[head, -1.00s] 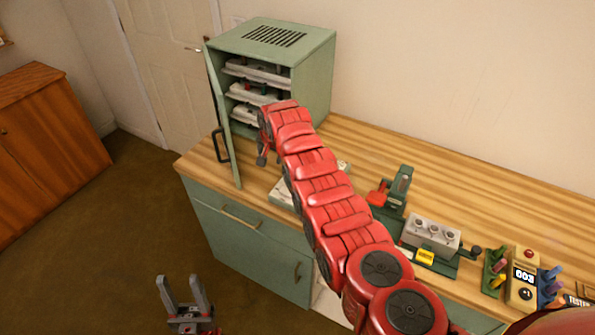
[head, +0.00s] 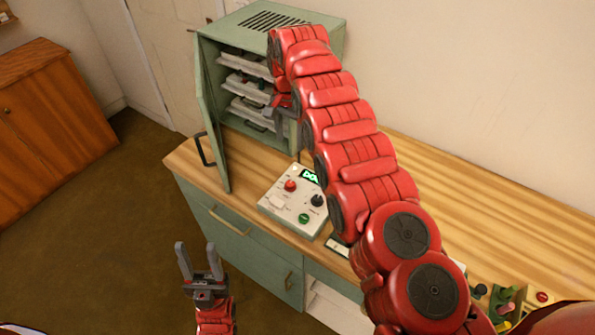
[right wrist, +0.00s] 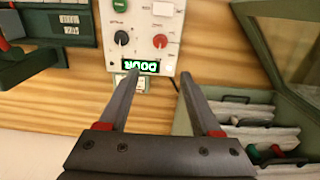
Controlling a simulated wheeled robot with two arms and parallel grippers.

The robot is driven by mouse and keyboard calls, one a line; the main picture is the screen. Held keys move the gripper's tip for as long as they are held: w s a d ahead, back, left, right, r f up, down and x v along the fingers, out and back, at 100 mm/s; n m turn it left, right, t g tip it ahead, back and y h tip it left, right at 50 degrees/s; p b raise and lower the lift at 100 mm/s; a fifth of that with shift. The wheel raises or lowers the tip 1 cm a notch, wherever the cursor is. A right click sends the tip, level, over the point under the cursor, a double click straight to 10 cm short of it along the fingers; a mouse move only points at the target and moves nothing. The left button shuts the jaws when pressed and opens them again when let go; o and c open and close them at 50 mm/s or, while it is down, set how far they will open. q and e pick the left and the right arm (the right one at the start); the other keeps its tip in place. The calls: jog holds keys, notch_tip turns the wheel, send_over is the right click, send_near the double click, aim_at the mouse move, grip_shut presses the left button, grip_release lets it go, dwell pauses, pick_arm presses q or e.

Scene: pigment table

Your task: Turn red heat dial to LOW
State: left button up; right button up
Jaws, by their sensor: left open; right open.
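The red dial (head: 291,186) is on the white control panel (head: 268,206), which lies on the wooden counter in front of the green cabinet. My left gripper (head: 196,246) is open and empty in front of the counter.
The green cabinet (head: 335,45) has its door (head: 208,115) open, with several white trays inside. The panel also carries a black knob (head: 317,200), a green button (head: 304,218) and a white switch (head: 277,202). My right arm covers much of the counter's middle.

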jog(key=b, duration=1.2)
send_over(290, 183)
notch_tip(290, 183, down, 13)
jog(key=shift+r, duration=0.1)
jog(key=shift+p, duration=0.85)
notch_tip(290, 183, down, 4)
jog(key=shift+r+p, duration=0.15)
jog(key=shift+p, duration=0.25)
jog(key=shift+f, duration=0.35)
jog(key=shift+c, duration=0.2)
grip_shut()
